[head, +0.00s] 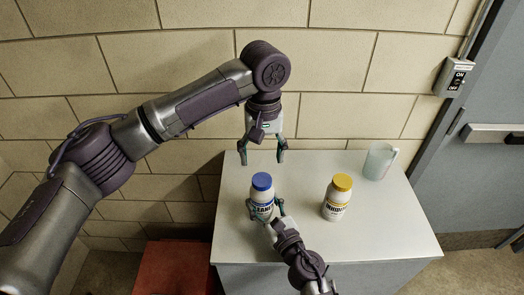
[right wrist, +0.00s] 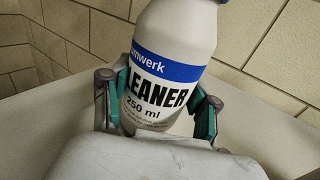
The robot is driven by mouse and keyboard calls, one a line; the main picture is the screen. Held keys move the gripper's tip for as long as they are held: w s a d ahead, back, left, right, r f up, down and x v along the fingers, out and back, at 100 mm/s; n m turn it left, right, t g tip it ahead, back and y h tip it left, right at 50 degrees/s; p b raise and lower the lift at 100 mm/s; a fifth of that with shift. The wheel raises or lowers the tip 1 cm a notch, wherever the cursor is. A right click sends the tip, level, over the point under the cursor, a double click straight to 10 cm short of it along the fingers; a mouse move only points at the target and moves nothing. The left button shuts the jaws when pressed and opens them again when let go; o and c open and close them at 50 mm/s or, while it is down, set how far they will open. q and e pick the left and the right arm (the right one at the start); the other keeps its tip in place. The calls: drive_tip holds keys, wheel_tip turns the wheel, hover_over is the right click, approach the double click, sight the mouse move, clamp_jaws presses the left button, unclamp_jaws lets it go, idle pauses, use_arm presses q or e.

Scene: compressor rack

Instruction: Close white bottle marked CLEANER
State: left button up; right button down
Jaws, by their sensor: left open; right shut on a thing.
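The white CLEANER bottle (head: 262,196) stands upright on the white table, with a blue cap (head: 262,181) on its top. Its label with a blue band (right wrist: 170,70) shows large in the right wrist view, where the top is cut off. My right gripper (head: 266,208) is shut on the bottle's lower body, one finger on each side. My left gripper (head: 264,158) is open and empty, pointing down above and behind the blue cap, apart from it. Whether the cap is screwed tight I cannot tell.
A second white bottle with a yellow cap (head: 337,197) stands to the right on the table (head: 385,235). A translucent jug (head: 379,162) stands at the back right. A red box (head: 172,268) is left of the table. A block wall is behind.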

sight(262, 179)
use_arm(q)
drive_tip(key=n, duration=0.7)
drive_tip(key=shift+r, duration=0.25)
drive_tip(key=n, duration=0.5)
drive_tip(key=shift+r, duration=0.1)
drive_tip(key=shift+f, duration=4.05)
